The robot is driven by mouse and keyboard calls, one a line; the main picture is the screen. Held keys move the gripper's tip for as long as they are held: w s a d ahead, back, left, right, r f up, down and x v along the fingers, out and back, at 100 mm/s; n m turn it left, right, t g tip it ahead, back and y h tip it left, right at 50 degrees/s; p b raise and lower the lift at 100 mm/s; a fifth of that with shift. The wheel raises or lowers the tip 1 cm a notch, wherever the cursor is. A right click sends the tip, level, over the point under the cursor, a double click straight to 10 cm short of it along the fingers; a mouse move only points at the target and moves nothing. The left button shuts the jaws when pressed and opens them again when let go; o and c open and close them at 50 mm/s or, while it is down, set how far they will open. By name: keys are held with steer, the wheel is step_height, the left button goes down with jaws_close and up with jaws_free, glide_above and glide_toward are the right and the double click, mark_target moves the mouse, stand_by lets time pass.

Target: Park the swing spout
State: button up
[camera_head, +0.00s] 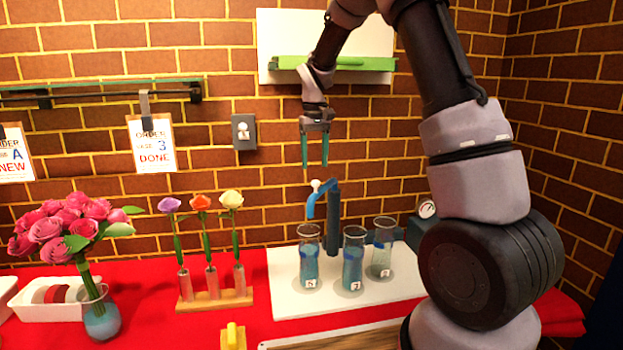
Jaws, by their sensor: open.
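The blue swing spout (318,198) stands at the back of the white board (290,299), with its arm reaching left from a dark blue post (334,225). A small white knob (316,184) sits on top of the spout. The outlet points down just above the left glass vase (309,262). My gripper (315,166) points down above the spout, with its two green fingers apart and nothing between them. It looks clear of the knob by a small gap in the picture.
Two more glass vases, the middle one (353,262) and the right one (382,252), stand on the board. A gauge (427,208) is at right. A wooden flower rack (215,299) and a rose vase (101,315) stand left. A green shelf (335,63) is on the wall.

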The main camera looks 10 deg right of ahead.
glide_above(324, 191)
steer(key=s+a, duration=0.3)
steer(key=f, duration=0.5)
steer(key=shift+w+a+f, duration=0.1)
steer(key=shift+w+f, duration=0.15)
steer(key=shift+f, duration=0.15)
jaws_close()
stand_by(0.5)
